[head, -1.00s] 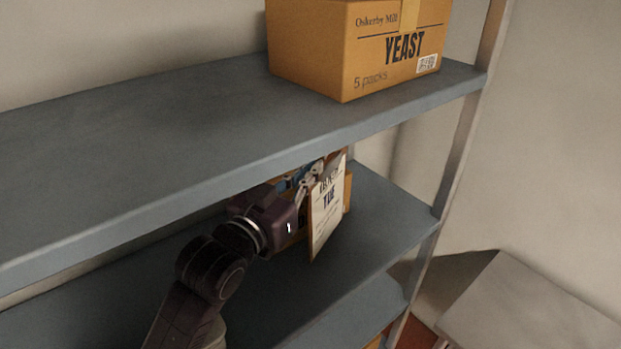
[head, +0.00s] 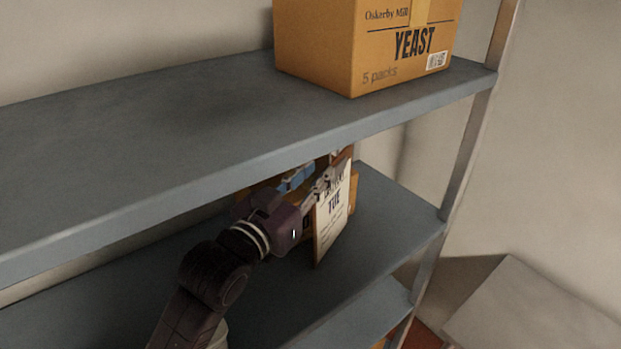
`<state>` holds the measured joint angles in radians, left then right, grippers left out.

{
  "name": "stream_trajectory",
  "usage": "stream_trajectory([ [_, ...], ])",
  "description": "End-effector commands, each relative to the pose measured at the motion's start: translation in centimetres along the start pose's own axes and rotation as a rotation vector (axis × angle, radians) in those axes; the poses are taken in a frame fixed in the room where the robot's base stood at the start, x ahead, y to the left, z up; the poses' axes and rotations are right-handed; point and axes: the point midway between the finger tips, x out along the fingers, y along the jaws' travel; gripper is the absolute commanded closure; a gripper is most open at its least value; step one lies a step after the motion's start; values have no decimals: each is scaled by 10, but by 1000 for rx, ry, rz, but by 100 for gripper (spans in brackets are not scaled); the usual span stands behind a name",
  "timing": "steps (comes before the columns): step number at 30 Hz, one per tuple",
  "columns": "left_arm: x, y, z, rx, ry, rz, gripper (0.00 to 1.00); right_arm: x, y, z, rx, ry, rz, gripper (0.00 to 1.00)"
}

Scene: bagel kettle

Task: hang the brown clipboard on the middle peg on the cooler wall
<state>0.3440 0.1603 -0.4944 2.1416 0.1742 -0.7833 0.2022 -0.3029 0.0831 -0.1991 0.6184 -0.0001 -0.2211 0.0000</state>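The brown clipboard (head: 333,215) carries a white printed sheet with dark lettering, partly readable as "TUE". It is roughly upright and slightly tilted at the middle shelf level, under the upper shelf. My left gripper (head: 318,187) reaches in from the left, with its fingers at the upper left edge of the clipboard. It looks shut on that edge, though the fingertips are partly hidden. I cannot tell whether the clipboard's bottom touches the shelf. My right gripper, the pegs and the cooler wall are not in view.
A yeast carton (head: 365,45) stands on the upper shelf (head: 150,125), whose front edge is close above my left gripper. A cardboard box (head: 354,190) is behind the clipboard on the middle shelf (head: 390,225). A shelf post (head: 465,150) stands at right. A grey block (head: 530,310) is lower right.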

Motion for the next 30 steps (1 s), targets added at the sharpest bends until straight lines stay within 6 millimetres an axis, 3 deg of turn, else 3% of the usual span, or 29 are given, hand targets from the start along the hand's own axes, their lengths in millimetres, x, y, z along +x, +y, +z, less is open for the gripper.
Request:
stream_trajectory([
  [5, -12, 0, -4, 0, 0, 0, 78, -5, 1, -8, 0, 11, 1, 55],
  [19, -100, 0, -2, 0, -1, 0, 78, -16, -3, -8, 2, 10, -4, 55],
  [24, -116, 0, -2, -1, 0, 0, 78, -16, -5, -8, 2, 9, -6, 55],
  [30, -121, 0, -3, 0, 1, 1, 78, -16, -5, -7, 2, 8, -6, 55],
])
